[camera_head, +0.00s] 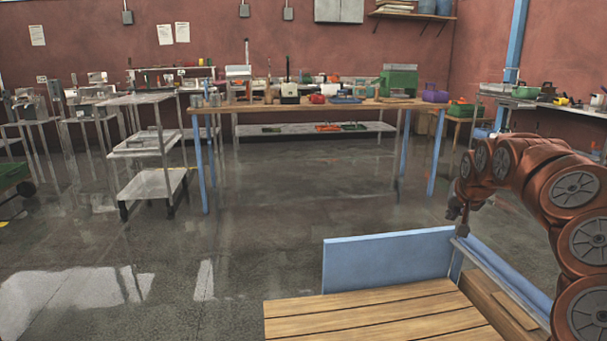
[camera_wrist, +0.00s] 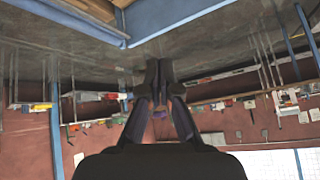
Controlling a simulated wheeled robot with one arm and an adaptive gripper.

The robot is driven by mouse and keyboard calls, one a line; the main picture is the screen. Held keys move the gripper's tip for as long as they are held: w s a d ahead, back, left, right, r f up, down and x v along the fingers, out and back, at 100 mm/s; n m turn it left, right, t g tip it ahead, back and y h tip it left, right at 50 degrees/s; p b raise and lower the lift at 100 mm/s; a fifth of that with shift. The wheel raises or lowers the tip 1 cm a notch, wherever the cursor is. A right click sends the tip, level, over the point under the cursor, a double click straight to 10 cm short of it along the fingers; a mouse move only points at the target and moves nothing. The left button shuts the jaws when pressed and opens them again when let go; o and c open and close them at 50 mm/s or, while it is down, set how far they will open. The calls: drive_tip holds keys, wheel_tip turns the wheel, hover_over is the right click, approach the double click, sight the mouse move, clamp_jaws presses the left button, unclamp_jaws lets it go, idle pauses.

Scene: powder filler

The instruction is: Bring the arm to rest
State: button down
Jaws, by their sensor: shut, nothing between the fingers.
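My arm, made of copper-red links, reaches in from the right side in the head view. It arches over, and my gripper (camera_head: 461,214) hangs down at its left end, above the right side of the blue-edged wooden platform. In the wrist view my gripper (camera_wrist: 159,72) shows its two dark fingers with the tips together and nothing between them. The wrist view is upside down, with the floor at the top and the red wall below.
The platform has wooden planks (camera_head: 375,318) and a blue back panel (camera_head: 388,260). A long workbench (camera_head: 310,106) with tools and boxes stands across the room. A grey trolley (camera_head: 150,184) stands at the left. The floor (camera_head: 300,215) between is clear.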

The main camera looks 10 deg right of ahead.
drive_tip(key=s+a+r+n+g+y+p, duration=0.1)
drive_tip(key=s+a+r+n+p, duration=0.35)
drive_tip(key=a, duration=0.75)
drive_tip(key=s+a+r+n+g+y+p, duration=0.1)
drive_tip(key=s+a+r+g+y+p, duration=0.1)
drive_tip(key=s+a+r+p, duration=0.75)
drive_tip(key=s+a+f+g+p, duration=0.1)
drive_tip(key=s+a+g+p, duration=0.2)
drive_tip(key=s, duration=1)
drive_tip(key=s+a+f+n+g+p, duration=0.1)
drive_tip(key=s+a+g+p, duration=0.2)
drive_tip(key=s+a+p, duration=0.4)
drive_tip(key=s+p, duration=0.1)
drive_tip(key=s, duration=0.6)
drive_tip(key=shift+s+a+f, duration=0.15)
drive_tip(key=shift+s+a, duration=0.1)
